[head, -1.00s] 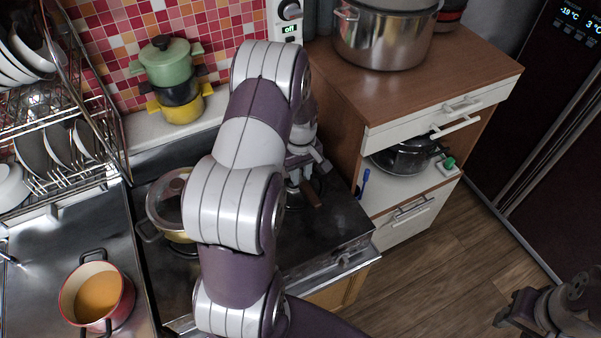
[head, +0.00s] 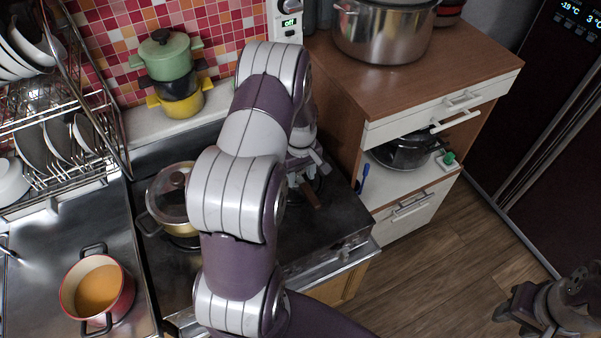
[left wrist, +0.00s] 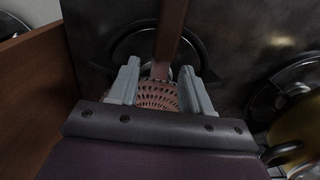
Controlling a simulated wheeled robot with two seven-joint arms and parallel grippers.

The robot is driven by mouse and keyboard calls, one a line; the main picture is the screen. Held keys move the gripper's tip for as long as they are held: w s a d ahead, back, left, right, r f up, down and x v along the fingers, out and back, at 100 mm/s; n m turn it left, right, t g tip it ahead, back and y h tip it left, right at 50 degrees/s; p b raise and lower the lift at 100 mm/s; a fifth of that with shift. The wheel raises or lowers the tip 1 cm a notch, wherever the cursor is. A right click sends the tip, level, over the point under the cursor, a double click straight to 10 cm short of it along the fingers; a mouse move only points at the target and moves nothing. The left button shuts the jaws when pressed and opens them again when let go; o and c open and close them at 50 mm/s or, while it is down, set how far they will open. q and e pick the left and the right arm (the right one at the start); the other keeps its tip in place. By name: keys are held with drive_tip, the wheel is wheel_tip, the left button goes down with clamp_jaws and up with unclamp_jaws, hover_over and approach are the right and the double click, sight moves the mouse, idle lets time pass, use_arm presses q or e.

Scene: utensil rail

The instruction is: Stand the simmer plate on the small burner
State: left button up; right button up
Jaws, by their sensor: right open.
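The simmer plate (left wrist: 157,97) is a copper-coloured perforated disc with a brown handle (left wrist: 171,30) pointing away from my wrist. In the left wrist view it lies over the dark ring of a burner (left wrist: 120,48); I cannot tell whether it rests fully on it. My left gripper (left wrist: 160,68) has its two fingers apart, one on each side of the plate's handle end, with a gap showing between them. My right gripper (head: 517,306) is open and empty at the lower right.
A lidded pan (head: 172,198) stands on the stove left of my arm. A red pot (head: 97,288) is on the steel counter. A wooden cabinet (head: 480,68) with a large steel pot (head: 385,35) stands on the right. The dish rack (head: 75,185) is at the left.

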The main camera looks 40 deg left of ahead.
use_arm(q)
drive_tip(key=shift+r, duration=0.3)
drive_tip(key=shift+r+p, duration=0.6)
drive_tip(key=shift+r, duration=0.05)
wheel_tip(320, 180, up, 11)
drive_tip(key=b, duration=0.3)
drive_tip(key=s+d+m, duration=0.5)
drive_tip(key=d+m, duration=0.1)
drive_tip(key=d, duration=0.2)
drive_tip(key=s+d+m+t, duration=0.1)
drive_tip(key=s+d+m, duration=0.5)
drive_tip(key=d, duration=0.2)
drive_tip(key=shift+s+d+m, duration=0.2)
drive_tip(key=shift+s+m, duration=0.05)
drive_tip(key=shift+m, duration=0.15)
drive_tip(key=shift+s, duration=0.1)
